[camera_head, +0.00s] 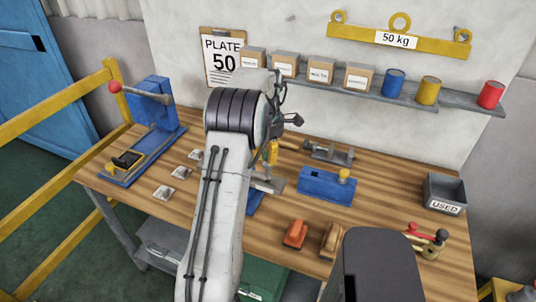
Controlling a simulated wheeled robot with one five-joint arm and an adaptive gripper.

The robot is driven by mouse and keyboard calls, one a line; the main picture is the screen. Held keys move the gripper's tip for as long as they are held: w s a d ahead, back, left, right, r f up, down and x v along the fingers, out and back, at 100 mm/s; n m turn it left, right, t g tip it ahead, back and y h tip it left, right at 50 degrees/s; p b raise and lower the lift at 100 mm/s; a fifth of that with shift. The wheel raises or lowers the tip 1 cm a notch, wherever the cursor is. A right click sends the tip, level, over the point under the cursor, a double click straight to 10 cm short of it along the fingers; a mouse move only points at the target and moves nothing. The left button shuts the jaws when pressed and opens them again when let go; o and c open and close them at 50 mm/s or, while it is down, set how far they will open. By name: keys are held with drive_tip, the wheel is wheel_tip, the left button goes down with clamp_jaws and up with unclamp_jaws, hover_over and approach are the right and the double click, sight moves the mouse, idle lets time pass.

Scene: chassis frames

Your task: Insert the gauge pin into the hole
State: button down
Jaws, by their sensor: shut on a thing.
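My gripper (266,165) hangs over the middle of the workbench, mostly hidden behind my own pale arm. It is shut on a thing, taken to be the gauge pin. A small yellow part (273,152) shows at the gripper, but I cannot tell whether it belongs to the pin. A blue block (325,187) with a yellow knob (345,174) at its right end stands right of the gripper. A grey metal piece (268,185) and a partly hidden blue part show just below the gripper. I cannot make out which part has the hole.
A yellow rail (55,115) runs left.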

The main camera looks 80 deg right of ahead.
sight(268, 164)
drive_tip(key=shift+f+b, duration=1.95)
drive_tip(key=shift+f, duration=1.4)
idle(0.5)
drive_tip(key=c, duration=1)
unclamp_jaws()
drive_tip(key=shift+o, duration=0.2)
drive_tip(key=shift+r, duration=0.1)
wheel_tip(268, 164, up, 12)
drive_tip(key=shift+f, duration=0.1)
